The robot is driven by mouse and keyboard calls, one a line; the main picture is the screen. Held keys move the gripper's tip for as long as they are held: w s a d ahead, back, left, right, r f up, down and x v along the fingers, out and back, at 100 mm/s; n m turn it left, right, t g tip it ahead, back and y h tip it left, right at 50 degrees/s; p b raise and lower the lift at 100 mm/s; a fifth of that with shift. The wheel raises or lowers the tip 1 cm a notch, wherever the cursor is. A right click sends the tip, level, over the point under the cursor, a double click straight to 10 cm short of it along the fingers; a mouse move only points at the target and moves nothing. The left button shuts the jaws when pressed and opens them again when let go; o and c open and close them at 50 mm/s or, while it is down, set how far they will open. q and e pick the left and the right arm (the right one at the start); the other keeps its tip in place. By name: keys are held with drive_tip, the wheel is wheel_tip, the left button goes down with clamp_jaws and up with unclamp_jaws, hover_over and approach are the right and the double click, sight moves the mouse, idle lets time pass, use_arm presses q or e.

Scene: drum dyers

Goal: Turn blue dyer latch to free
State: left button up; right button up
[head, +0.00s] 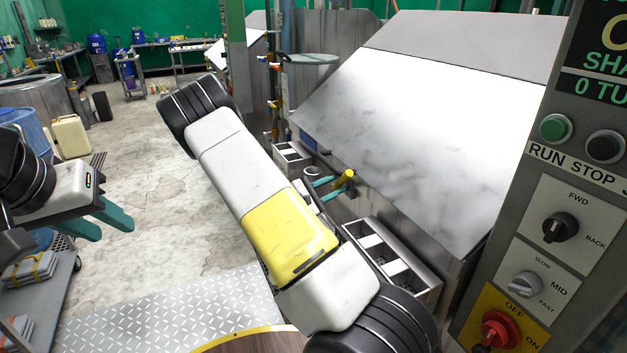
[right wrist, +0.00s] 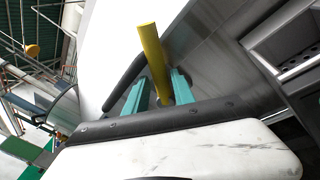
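The latch handle is a yellow bar (head: 343,180) on the front of the steel dyer (head: 400,110), below its large sloping panel. In the right wrist view the yellow bar (right wrist: 153,55) stands between my two teal fingers. My right gripper (head: 326,188) is at the bar, its fingers apart on either side; firm contact is not visible. My forearm and wrist hide part of the dyer's front in the head view. My left gripper (head: 108,225) is open and empty at the left, away from the dyer. No blue marking on this dyer shows.
A control panel (head: 555,230) with knobs and a red switch stands close at the right. Open metal trays (head: 390,255) are fixed along the dyer's front, near my right wrist. A blue drum (head: 28,128) and a cream canister (head: 70,137) stand left. The middle floor is clear.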

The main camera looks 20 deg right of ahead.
drive_tip(key=shift+w+d, duration=0.1)
drive_tip(key=shift+d, duration=0.1)
clamp_jaws()
idle(1.3)
